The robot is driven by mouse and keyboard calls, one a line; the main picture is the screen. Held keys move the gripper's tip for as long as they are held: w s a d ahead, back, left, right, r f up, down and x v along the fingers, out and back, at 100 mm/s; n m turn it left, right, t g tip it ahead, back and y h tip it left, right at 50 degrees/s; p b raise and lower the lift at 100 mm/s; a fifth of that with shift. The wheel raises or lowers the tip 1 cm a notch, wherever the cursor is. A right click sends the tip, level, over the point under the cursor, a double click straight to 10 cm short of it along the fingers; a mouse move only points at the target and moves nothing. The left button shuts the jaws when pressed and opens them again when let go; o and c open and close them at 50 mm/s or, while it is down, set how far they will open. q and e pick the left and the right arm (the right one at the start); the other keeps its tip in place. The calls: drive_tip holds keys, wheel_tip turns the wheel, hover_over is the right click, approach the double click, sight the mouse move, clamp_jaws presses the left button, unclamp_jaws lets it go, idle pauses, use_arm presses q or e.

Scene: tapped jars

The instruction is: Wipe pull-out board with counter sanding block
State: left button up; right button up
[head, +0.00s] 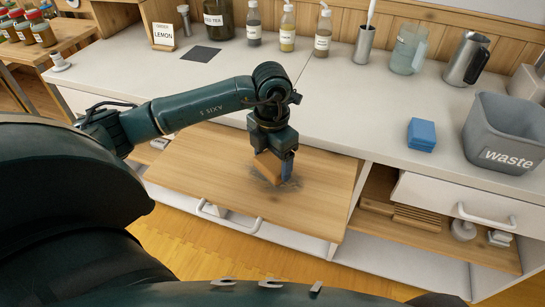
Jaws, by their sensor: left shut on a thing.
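The wooden pull-out board (215,165) extends from the white counter, with a white handle on its front edge. A dark grey smudge (292,185) marks the board towards its right side. My left gripper (277,163) points down over the smudge and is shut on a tan-brown block, which I take to be the sanding block (267,166). The block is tilted, and its lower edge is at or very near the board; I cannot tell whether it touches. The gripper partly hides the block and the smudge. My right gripper is not in view.
The board's left part is clear.

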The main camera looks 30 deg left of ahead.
use_arm(q)
drive_tip(key=s+a, duration=0.1)
drive_tip(key=a, duration=0.2)
drive_tip(key=a+b, duration=0.1)
drive_tip(key=a, duration=0.2)
drive_tip(key=s+a+b, duration=0.1)
drive_tip(key=a, duration=0.2)
drive_tip(key=shift+s+a, duration=0.35)
drive_tip(key=shift+a, duration=0.05)
drive_tip(key=shift+s+a, duration=0.1)
drive_tip(key=shift+a, duration=0.3)
drive_tip(key=shift+f+b, duration=0.95)
drive_tip(key=shift+b, duration=0.1)
idle(0.9)
drive_tip(key=shift+w+d+p, duration=0.1)
drive_tip(key=shift+w+d, duration=0.1)
drive_tip(key=shift+d, duration=0.65)
drive_tip(key=shift+w+d+p, duration=0.15)
drive_tip(key=shift+w+d, duration=0.05)
drive_tip(key=shift+d, duration=0.65)
drive_tip(key=shift+w+d+p, duration=0.1)
drive_tip(key=shift+w+d, duration=0.1)
drive_tip(key=shift+d, duration=0.65)
